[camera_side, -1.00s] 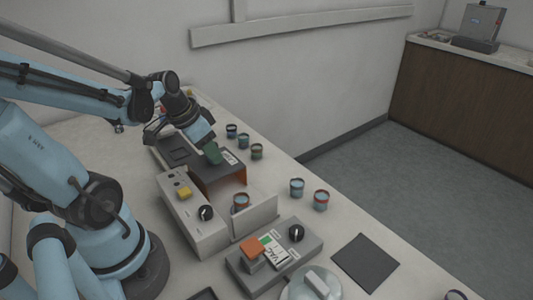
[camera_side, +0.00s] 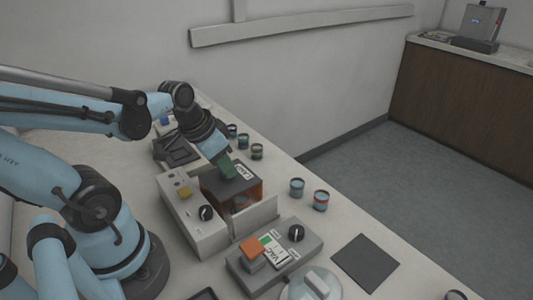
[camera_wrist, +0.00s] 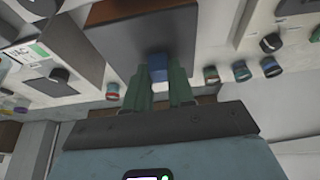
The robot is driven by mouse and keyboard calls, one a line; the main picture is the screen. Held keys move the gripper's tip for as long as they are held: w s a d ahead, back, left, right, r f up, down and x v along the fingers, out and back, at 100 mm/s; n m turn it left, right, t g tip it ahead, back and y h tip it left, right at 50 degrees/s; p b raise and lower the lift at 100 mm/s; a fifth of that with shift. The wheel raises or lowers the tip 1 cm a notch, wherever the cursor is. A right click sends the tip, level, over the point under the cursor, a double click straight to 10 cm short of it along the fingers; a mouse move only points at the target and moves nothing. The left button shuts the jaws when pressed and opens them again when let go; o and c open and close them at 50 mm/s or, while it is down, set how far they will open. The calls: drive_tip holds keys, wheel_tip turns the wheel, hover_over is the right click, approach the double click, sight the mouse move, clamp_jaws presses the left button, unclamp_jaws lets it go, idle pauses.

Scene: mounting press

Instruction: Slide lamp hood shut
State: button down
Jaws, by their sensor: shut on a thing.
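The lamp hood (camera_side: 245,190) has a dark grey top and amber see-through sides. In the side view it sits over the bay of the white lamp unit (camera_side: 190,222). A cup (camera_side: 240,202) shows dimly through the amber side. My gripper (camera_side: 228,170) is at the hood's top from behind, its green fingers shut. In the wrist view my gripper (camera_wrist: 158,74) is closed around a blue handle (camera_wrist: 158,64) on the dark hood top (camera_wrist: 122,38). The fingers hide the handle in the side view.
A grey box with an orange block (camera_side: 252,247) and black knob stands in front of the unit. Two cups (camera_side: 297,187) (camera_side: 321,200) stand at the right, with several more behind. A dark mat (camera_side: 365,262) lies at the front right. The table between is clear.

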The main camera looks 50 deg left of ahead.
drive_tip(key=shift+d, duration=2.5)
drive_tip(key=c, duration=1)
unclamp_jaws()
drive_tip(key=shift+o, duration=0.2)
drive_tip(key=shift+v, duration=1.15)
wheel_tip(320, 180, up, 8)
drive_tip(key=shift+f, duration=0.15)
drive_tip(key=t, duration=0.3)
hover_over(243, 186)
drive_tip(key=w, duration=0.2)
drive_tip(key=shift+s+d+f, duration=0.1)
drive_tip(key=shift+d+f, duration=0.15)
drive_tip(key=shift+f, duration=0.9)
drive_tip(key=shift+s+d+f, duration=0.1)
drive_tip(key=shift+d+f, duration=0.1)
drive_tip(key=shift+f, duration=0.9)
